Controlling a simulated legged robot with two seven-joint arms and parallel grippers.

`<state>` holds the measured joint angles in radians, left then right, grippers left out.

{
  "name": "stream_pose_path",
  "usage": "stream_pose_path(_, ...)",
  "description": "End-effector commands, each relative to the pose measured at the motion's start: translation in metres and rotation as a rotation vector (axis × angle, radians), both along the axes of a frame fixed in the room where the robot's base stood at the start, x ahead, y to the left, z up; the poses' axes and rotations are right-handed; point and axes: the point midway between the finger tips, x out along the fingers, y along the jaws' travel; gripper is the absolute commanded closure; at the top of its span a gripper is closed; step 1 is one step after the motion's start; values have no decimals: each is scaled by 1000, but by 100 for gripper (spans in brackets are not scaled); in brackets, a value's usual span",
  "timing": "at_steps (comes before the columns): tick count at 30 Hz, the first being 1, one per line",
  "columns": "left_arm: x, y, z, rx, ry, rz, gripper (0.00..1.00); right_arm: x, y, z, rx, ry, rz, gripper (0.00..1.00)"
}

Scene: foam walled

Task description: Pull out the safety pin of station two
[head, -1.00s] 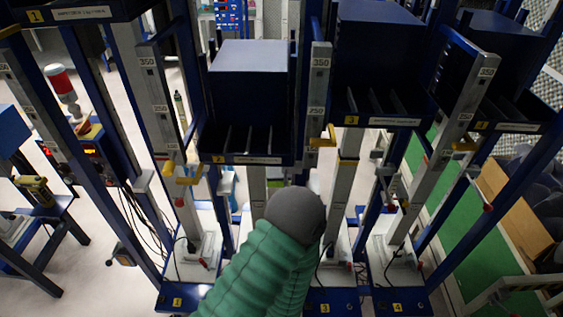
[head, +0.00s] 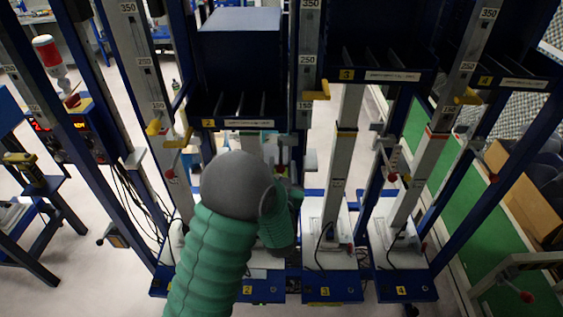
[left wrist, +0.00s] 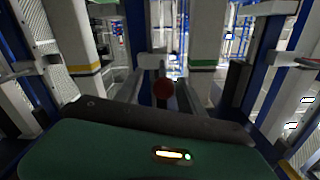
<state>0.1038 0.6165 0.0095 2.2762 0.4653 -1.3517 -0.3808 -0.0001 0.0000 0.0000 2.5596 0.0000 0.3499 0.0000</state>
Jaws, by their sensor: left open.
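Station two, with its yellow "2" label (head: 208,124), is a dark blue box with an open divided tray, left of centre in the head view. My left gripper (head: 283,152) is below this tray, partly hidden by my own green-sleeved arm. In the left wrist view a round red knob (left wrist: 163,88) shows ahead, between the open fingers, apparently in front of a pale bracket (left wrist: 154,61). I cannot tell whether the fingers touch it. In the head view the pin of station two is not clearly visible near the gripper. My right gripper is not in view.
Grey scale posts (head: 309,65) with yellow handles (head: 317,92) stand close beside the arm. Station three's tray (head: 385,76) is to the right. Other red knobs hang at left (head: 170,173) and right (head: 392,178). In the wrist view, posts flank the gripper on both sides.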

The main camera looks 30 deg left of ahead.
Motion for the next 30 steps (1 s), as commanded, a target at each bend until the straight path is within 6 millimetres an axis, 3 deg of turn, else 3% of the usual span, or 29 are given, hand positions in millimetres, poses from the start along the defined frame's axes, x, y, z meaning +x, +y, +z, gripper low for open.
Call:
stream_pose_path(5,16,14,0,-3,-1,1,54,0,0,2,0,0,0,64)
stream_pose_path(13,18,15,-2,-4,0,1,54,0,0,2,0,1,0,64)
stream_pose_path(24,18,13,0,-2,-2,0,100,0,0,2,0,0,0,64)
stream_pose_path(30,18,13,1,-2,-6,-2,100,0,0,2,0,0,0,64)
